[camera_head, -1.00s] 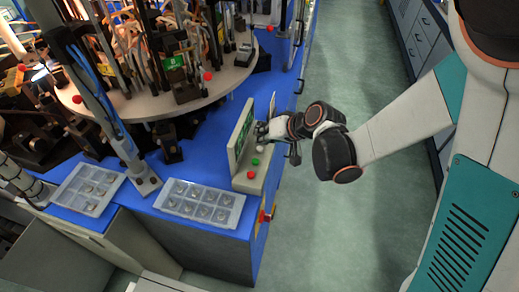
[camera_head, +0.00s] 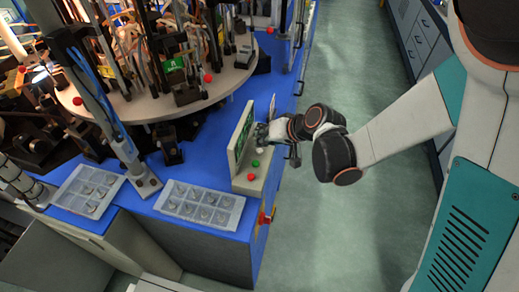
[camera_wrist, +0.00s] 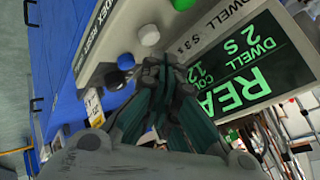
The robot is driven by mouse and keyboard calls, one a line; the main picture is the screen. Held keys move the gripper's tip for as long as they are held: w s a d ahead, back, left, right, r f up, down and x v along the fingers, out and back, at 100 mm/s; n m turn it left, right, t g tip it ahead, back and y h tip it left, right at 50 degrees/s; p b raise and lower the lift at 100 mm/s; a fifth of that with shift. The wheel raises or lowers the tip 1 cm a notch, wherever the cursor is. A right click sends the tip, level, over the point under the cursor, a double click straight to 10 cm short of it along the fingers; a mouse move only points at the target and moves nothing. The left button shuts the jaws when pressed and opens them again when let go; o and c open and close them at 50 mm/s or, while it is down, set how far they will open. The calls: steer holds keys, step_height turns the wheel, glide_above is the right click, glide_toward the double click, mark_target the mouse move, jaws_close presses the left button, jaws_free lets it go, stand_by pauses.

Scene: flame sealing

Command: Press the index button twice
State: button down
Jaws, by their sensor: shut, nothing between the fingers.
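The control panel (camera_head: 262,171) is a beige box with a button row and an upright display (camera_head: 241,135). In the wrist view its edge label (camera_wrist: 95,22) reads partly "NDEX RESET". In the head view my gripper (camera_head: 262,134) is over the panel's far end, in front of the display. In the wrist view my gripper (camera_wrist: 163,66) is shut and empty, its tips close to the white button. Contact cannot be told.
The green display (camera_wrist: 245,75) shows "DWELL 2 S" close beside my fingers. A red button (camera_head: 251,176) sits at the panel's near end. A clear tray (camera_head: 200,204) lies left on the blue bench. The round machine table (camera_head: 150,103) stands behind. The floor at right is clear.

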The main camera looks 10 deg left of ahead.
mark_target(262, 149)
steer(key=shift+f, duration=0.15)
steer(key=shift+f+b, duration=0.3)
steer(key=shift+b, duration=0.15)
steer(key=shift+f+b, duration=0.5)
stand_by(0.7)
steer(key=shift+r, duration=0.1)
steer(key=shift+r+p, duration=0.65)
steer(key=shift+r, duration=0.2)
steer(key=shift+r+p, duration=1.8)
steer(key=shift+r, duration=0.7)
